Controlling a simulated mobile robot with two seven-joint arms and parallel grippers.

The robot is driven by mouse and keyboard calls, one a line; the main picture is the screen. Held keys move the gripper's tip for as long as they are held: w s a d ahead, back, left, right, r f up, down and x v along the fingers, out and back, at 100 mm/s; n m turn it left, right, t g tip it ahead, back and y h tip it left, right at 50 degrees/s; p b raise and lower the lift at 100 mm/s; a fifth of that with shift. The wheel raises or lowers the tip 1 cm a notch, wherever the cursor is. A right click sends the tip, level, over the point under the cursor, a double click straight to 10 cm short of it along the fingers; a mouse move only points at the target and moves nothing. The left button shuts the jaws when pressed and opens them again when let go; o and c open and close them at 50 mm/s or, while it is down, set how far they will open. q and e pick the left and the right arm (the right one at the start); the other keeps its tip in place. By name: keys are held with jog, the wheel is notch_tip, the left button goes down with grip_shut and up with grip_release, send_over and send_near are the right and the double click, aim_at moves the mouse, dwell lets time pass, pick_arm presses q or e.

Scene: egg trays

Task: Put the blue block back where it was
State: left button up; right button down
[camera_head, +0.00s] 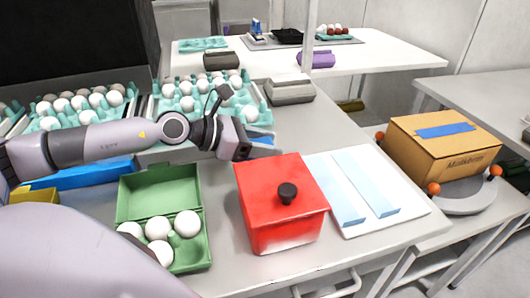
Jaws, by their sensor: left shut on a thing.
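My left gripper (243,148) is at the middle of the table, behind the red lidded box. It is shut on a blue block (262,134), of which only a part shows just behind and right of the fingers; the arm hides the rest. Whether the block touches the surface under it, I cannot tell. Another long blue piece (95,176) lies at the left, under my left arm and behind the green egg carton. My right gripper is not in view.
The red box (280,225) with a black knob and an open green carton (160,198) with several eggs stand in front. A white board (400,222) with pale blue strips lies at right. Teal egg trays (160,108) stand behind. A cardboard box (440,145) is farther right.

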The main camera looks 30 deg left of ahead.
pick_arm(q)
jog(key=shift+f, duration=1.15)
jog(key=shift+f, duration=0.1)
jog(key=o, duration=1.1)
jog(key=shift+c, duration=0.2)
